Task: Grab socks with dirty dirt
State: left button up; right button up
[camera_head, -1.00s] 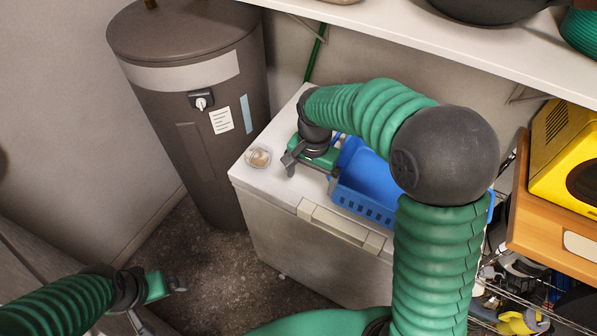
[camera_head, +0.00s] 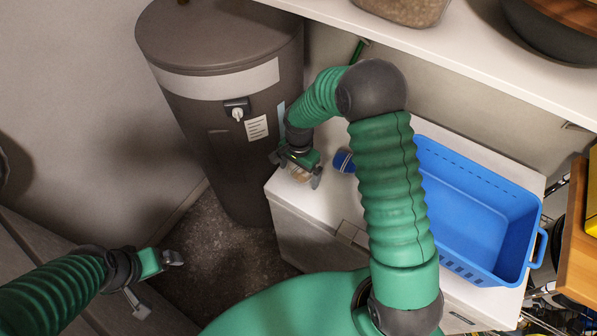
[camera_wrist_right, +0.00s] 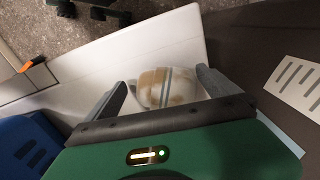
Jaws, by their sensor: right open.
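A rolled pair of pale socks (camera_wrist_right: 168,86) with brown stains and grey stripes lies on the white chest lid (camera_head: 330,196), near its left corner. It shows partly under my right gripper (camera_head: 297,171) in the head view. My right gripper is open, with its fingers on either side of the stained socks in the right wrist view; I cannot tell whether they touch. A dark blue bundle with light stripes (camera_head: 344,161), perhaps socks too, lies to the right, partly behind my arm. My left gripper (camera_head: 157,282) is open and empty, low at the left.
An empty blue basket (camera_head: 485,205) stands on the lid to the right. A brown cylindrical tank (camera_head: 215,110) stands just left of the chest. A white shelf (camera_head: 440,50) with containers overhangs the back. A wooden shelf edge (camera_head: 580,265) is at far right.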

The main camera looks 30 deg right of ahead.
jog(key=shift+w+f, duration=0.8)
jog(key=shift+f, duration=0.1)
jog(key=shift+a+r, duration=0.1)
jog(key=shift+a, duration=0.05)
jog(key=shift+s+a+r, duration=0.25)
jog(key=shift+s+a, duration=0.05)
jog(key=c, duration=0.5)
jog(key=shift+c, duration=2.6)
jog(key=shift+w+d, duration=0.1)
jog(key=shift+c, duration=1.1)
pick_arm(q)
jog(key=shift+w+a+f, duration=0.15)
jog(key=shift+w+f, duration=0.1)
jog(key=shift+w, duration=0.5)
pick_arm(e)
jog(key=shift+d, duration=0.15)
jog(key=shift+c, duration=0.3)
